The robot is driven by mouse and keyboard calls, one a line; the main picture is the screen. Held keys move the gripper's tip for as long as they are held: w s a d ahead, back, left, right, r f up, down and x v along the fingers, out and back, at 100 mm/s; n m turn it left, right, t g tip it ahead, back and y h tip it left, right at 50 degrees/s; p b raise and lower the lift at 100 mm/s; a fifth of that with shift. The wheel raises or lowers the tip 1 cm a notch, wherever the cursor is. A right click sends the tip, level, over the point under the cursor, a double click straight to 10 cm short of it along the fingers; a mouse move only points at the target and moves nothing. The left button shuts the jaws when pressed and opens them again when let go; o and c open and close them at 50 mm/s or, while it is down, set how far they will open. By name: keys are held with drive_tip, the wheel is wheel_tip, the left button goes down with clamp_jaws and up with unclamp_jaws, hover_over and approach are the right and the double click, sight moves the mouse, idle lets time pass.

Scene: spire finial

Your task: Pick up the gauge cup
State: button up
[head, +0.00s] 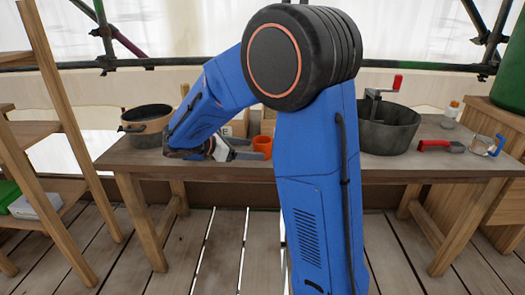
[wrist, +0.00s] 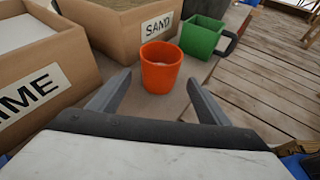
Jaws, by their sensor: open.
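An orange cup (wrist: 161,68), which I take to be the gauge cup, stands upright on the workbench. It also shows in the head view (head: 262,144), partly hidden by my arm. In the wrist view my gripper (wrist: 158,80) is open and empty, with one finger on each side of the cup's lower part. I see a gap between the cup and each finger. In the head view my gripper (head: 258,150) is low over the bench, to the left of the cup. A green mug (wrist: 204,36) with a dark handle stands just beyond the cup.
A box labelled SAND (wrist: 125,35) stands close behind the cup on the left, and a LIME box (wrist: 45,80) is nearer on the left.

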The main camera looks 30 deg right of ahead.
sight(262, 149)
drive_tip(key=shift+x, duration=2.85)
drive_tip(key=shift+w+r, duration=0.1)
drive_tip(key=c, duration=1.1)
